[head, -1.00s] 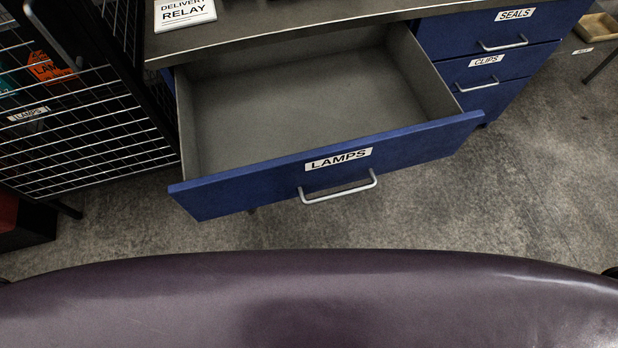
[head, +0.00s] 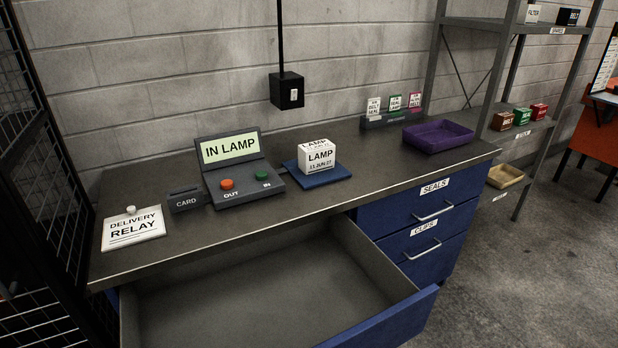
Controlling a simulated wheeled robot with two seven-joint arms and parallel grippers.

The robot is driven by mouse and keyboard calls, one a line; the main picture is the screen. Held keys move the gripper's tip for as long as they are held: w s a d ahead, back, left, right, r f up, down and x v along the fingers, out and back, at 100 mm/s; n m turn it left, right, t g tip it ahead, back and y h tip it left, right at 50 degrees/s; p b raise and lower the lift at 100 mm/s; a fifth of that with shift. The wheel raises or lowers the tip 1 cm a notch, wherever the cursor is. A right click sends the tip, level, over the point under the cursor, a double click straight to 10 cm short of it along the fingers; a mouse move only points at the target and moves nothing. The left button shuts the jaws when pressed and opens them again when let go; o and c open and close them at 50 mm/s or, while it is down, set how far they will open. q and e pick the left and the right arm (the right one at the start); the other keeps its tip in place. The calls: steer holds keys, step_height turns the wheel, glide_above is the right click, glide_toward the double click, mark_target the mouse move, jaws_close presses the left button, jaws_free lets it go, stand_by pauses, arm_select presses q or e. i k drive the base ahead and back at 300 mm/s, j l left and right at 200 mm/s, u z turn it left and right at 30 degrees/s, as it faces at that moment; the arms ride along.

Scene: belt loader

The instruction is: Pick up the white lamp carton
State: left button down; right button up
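The white lamp carton (head: 317,158) is a small white box with black print reading LAMP and a date line. It stands upright on a flat blue pad (head: 331,178) on the grey workbench top, near the middle of the head view. Neither of my grippers shows in the head view, and nothing touches the carton.
A console (head: 233,175) reading IN LAMP stands left of the carton, with a card reader (head: 187,200) and a DELIVERY RELAY note (head: 133,228). A purple tray (head: 438,136) is at right. An open, empty drawer (head: 262,292) juts out below the bench's front edge.

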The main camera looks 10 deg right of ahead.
mark_target(314, 156)
steer(key=l+u, duration=0.2)
steer(key=u, duration=0.3)
steer(key=l+u, duration=0.2)
steer(key=u, duration=0.3)
steer(key=l+u, duration=0.2)
steer(key=l, duration=0.25)
steer(key=k+l+u, duration=0.15)
steer(key=l, duration=0.25)
steer(key=k+l+u, duration=0.2)
steer(key=l, duration=0.2)
steer(key=l+u, duration=0.15)
steer(key=l, duration=0.3)
steer(key=k+l+u, duration=0.2)
steer(key=l, duration=0.15)
